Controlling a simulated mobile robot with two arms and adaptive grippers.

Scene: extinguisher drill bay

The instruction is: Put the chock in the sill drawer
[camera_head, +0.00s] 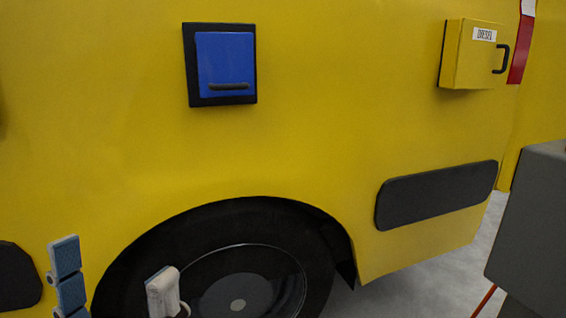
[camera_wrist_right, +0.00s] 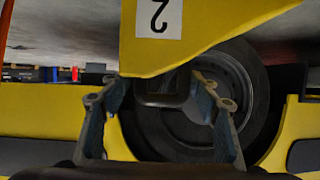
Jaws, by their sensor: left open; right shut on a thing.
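In the right wrist view, a yellow wedge-shaped block, the chock (camera_wrist_right: 205,28), bears a white label with a "2" and has a dark handle (camera_wrist_right: 162,88). My right gripper (camera_wrist_right: 157,84) has its fingers on either side of that handle and is shut on it, with the chock beyond the fingertips. The right gripper is not in the head view. My left gripper (camera_head: 113,260) is open and empty at the lower left of the head view, in front of the wheel arch. I cannot make out a sill drawer in either view.
The yellow truck side carries a blue hatch (camera_head: 225,62) with a dark handle, a yellow "DIESEL" box (camera_head: 468,62) and a dark panel (camera_head: 435,195). A wheel (camera_head: 250,285) sits below. A grey box (camera_head: 535,225) stands at right; floor (camera_head: 410,285) shows beside it.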

